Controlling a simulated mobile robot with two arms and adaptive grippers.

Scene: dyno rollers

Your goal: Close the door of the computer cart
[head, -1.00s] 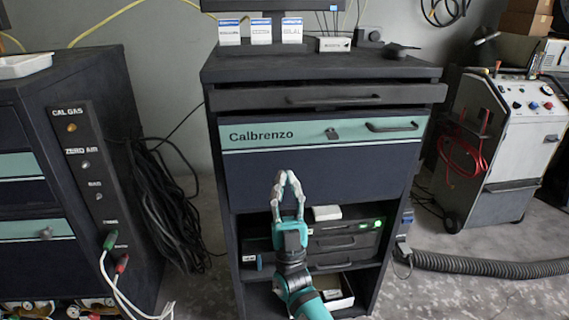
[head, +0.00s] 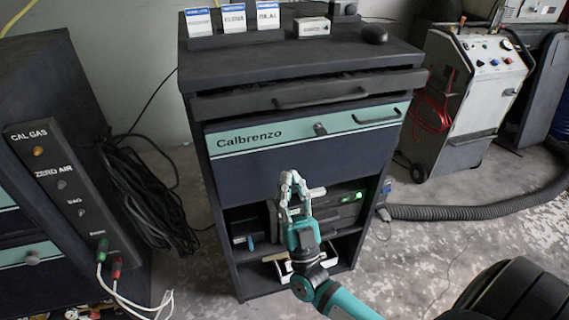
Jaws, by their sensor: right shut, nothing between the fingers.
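The computer cart (head: 196,165) stands in the middle of the head view, dark grey. Its front door panel (head: 250,180), dark blue with a teal "Calbrenzo" strip, covers the upper front below a drawer (head: 240,105). The door has a handle (head: 378,114) and a latch (head: 320,129). Below it, the lower shelves are open to view. My right gripper (head: 291,176) is shut and empty, pointing up in front of the door's lower edge. I cannot tell whether its fingertips touch the door. My left gripper is not in view.
A gas panel cabinet (head: 65,190) stands at the left, with black cables (head: 145,195) hanging beside it. A white wheeled machine (head: 470,100) is at the right. A grey hose (head: 470,210) runs along the floor. A black rounded object fills the bottom right corner.

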